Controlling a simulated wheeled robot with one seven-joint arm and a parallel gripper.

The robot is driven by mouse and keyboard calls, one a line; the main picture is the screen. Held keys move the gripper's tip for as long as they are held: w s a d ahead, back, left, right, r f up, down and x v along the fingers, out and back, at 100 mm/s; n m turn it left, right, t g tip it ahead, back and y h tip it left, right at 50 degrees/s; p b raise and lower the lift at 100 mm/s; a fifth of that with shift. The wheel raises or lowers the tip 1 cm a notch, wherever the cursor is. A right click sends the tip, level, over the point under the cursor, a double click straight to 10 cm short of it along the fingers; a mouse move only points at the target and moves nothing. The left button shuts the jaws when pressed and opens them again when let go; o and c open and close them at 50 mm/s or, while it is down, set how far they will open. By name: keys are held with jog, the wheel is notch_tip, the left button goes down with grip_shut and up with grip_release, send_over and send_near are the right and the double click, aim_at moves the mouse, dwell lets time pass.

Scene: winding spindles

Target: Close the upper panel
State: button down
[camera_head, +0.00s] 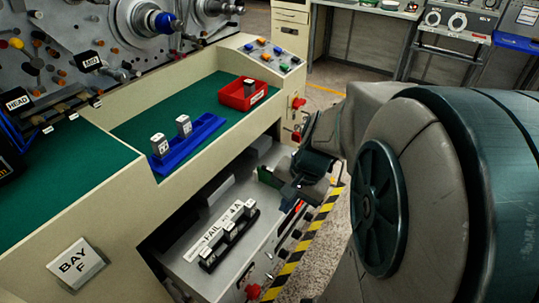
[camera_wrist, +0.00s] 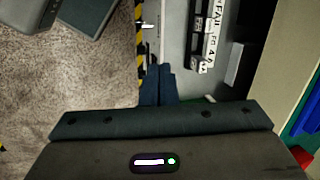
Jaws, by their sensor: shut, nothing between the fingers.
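A grey panel or drawer (camera_head: 232,238) sticks out from the opening below the green worktop of the cream bench. I cannot tell whether it is the upper panel the task names. In the wrist view the closed fingers (camera_wrist: 157,78) point at that edge; contact cannot be told.
A red knob (camera_head: 253,291) sits low on the front. A blue tray (camera_head: 190,148) with two blocks and a red bin (camera_head: 243,93) stand on the worktop (camera_head: 130,125). The floor (camera_wrist: 70,80) left of my fingers is clear.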

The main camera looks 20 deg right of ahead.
jog(key=w+d+f+m+t+y+b, duration=0.2)
jog(key=d+f+m+t+b, duration=0.35)
jog(key=d+f+m, duration=1.2)
jog(key=w+a+f+m, duration=0.2)
jog(key=w+a+f, duration=0.3)
jog(key=w, duration=0.3)
jog(key=shift+w+b, duration=0.4)
